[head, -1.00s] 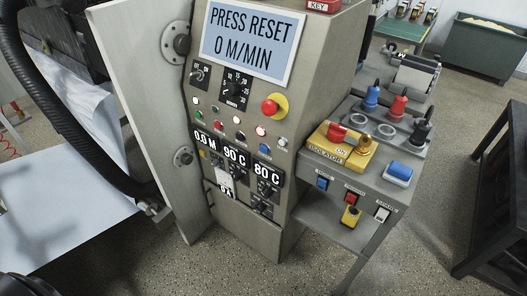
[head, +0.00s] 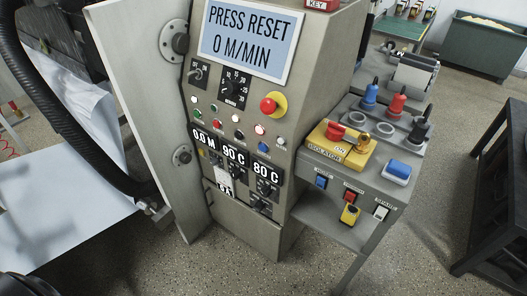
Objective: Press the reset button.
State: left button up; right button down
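The control cabinet (head: 262,219) stands in the middle of the head view. Its display (head: 248,37) reads "PRESS RESET 0 M/MIN". Below are a row of small lamps and a row of push buttons: a green button (head: 199,115), a red button (head: 219,120), a black button (head: 239,134) and a blue button (head: 263,147). Their labels are too small to read, so I cannot tell by label which is reset. A large red mushroom button (head: 268,105) on a yellow base is at their upper right. Neither gripper is in view.
An open cabinet door (head: 150,100) stands left of the panel, with a thick black hose (head: 75,115) beside it. At right, a side shelf holds a yellow isolator box (head: 342,147) and a blue-topped block (head: 398,170). A dark table (head: 500,190) is at far right; speckled floor lies between.

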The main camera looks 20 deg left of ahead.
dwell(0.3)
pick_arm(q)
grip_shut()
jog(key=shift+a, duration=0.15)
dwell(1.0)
